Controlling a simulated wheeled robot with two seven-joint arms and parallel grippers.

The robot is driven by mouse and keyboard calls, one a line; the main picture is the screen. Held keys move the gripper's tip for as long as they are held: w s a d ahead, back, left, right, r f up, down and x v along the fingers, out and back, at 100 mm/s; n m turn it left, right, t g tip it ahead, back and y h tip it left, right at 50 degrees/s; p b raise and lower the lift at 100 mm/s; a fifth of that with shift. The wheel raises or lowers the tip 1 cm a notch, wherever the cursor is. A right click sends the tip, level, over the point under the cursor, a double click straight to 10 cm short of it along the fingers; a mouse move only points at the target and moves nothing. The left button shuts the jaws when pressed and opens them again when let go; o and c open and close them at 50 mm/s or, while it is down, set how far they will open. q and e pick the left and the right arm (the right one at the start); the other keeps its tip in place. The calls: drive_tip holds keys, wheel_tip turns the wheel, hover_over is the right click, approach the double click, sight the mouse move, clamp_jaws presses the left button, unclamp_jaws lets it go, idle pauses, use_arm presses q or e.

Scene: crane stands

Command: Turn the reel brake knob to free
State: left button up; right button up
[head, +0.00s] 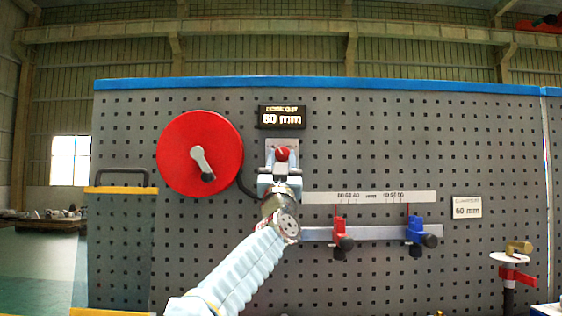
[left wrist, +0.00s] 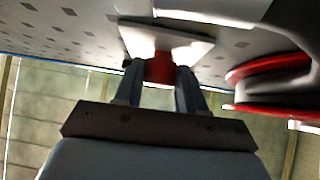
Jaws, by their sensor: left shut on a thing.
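The red brake knob (head: 282,154) sits on a light grey plate (head: 270,146) on the pegboard, below the display. My left gripper (head: 281,168) is at the knob, its fingers on either side of it. In the left wrist view the two fingers (left wrist: 160,80) are shut on the red knob (left wrist: 160,68), in front of its pale plate (left wrist: 190,46). A small pale mark shows on the knob in the head view; its exact setting is too small to read. The red reel (head: 228,140) with its crank handle is left of the knob. My right gripper is not in view.
A display (head: 282,117) reads 60 or 80 mm. A ruler (head: 400,197) and rail with a red clamp (head: 340,234) and a blue clamp (head: 415,230) lie to the right. A card (head: 467,208) reads 60 mm. A brass-topped red valve (head: 514,268) stands far right.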

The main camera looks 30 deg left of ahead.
use_arm(q)
drive_tip(key=n+g+y, duration=0.1)
drive_tip(key=n+y, duration=0.1)
drive_tip(key=n, duration=0.1)
drive_tip(key=n+g+y, duration=0.2)
drive_tip(key=n+y, duration=0.1)
drive_tip(key=shift+w+d+g+y, duration=0.1)
drive_tip(key=shift+d+g+y, duration=0.05)
drive_tip(key=shift+g+y, duration=0.15)
drive_tip(key=o, duration=1.1)
drive_tip(key=shift+c, duration=0.2)
